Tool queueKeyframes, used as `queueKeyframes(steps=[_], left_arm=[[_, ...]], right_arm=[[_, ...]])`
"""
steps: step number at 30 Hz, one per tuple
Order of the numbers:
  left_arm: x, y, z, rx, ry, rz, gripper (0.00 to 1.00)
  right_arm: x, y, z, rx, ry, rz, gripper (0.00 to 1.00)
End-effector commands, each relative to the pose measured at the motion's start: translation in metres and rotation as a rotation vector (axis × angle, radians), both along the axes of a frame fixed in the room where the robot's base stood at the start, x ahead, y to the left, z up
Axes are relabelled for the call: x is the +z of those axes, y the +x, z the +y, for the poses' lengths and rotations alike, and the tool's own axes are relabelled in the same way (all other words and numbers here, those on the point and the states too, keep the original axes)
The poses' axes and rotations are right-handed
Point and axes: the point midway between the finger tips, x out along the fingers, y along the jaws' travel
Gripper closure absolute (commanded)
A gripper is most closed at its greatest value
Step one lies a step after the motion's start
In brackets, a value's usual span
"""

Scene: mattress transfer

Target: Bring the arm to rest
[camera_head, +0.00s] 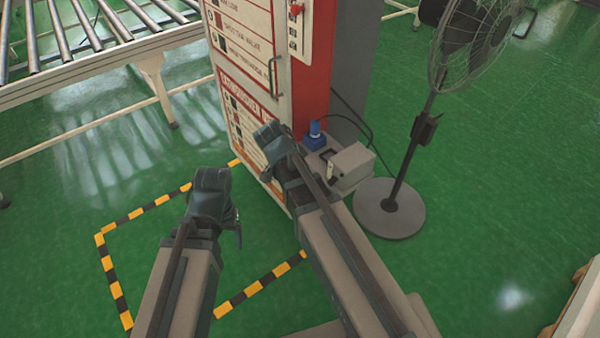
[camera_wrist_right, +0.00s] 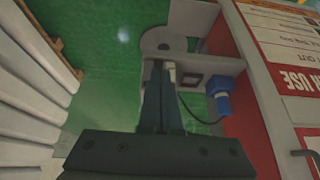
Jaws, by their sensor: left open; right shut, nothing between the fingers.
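My left arm (camera_head: 185,285) comes up from the bottom in the head view, folded over the green floor. Its gripper (camera_head: 237,230) shows only in part beside the wrist; it is open and holds nothing visible. My right arm (camera_head: 345,260) reaches from the lower right toward the red and white cabinet. Its gripper is hidden in the head view. In the right wrist view the right gripper (camera_wrist_right: 162,75) is shut and empty, its two dark fingers together over the floor. Its fingers overlap the grey box in that picture; I see no clear contact.
A red and white cabinet (camera_head: 262,85) stands ahead, with a grey box (camera_head: 350,168) bearing a blue connector (camera_head: 314,136) beside it. A standing fan (camera_head: 390,222) is at right, a roller conveyor (camera_head: 95,62) at upper left. White stacked slabs (camera_wrist_right: 30,75) line the wrist view's left.

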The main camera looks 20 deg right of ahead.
Motion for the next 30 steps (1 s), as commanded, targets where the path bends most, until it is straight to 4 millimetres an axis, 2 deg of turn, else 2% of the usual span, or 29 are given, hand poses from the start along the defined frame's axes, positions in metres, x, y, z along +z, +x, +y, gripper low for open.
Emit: queueKeyframes(steps=[3, 20, 23, 25, 30], left_arm=[[0.005, 0.000, 0.000, 0.000, 0.000, 0.000, 0.17], [0.004, 0.000, 0.000, 0.000, 0.000, 0.000, 0.17], [0.004, 0.000, 0.000, 0.000, 0.000, 0.000, 0.17], [0.004, 0.000, 0.000, 0.000, 0.000, 0.000, 0.17], [0.004, 0.000, 0.000, 0.000, 0.000, 0.000, 0.17]], right_arm=[[0.005, -0.001, -0.003, -0.001, 0.000, 0.000, 1.00], [0.004, -0.002, -0.001, 0.012, 0.002, 0.007, 1.00], [0.001, -0.012, 0.010, 0.101, 0.010, 0.057, 1.00], [-0.002, -0.024, 0.024, 0.226, 0.024, 0.123, 1.00], [-0.011, -0.065, 0.071, 0.659, 0.071, 0.323, 1.00]])
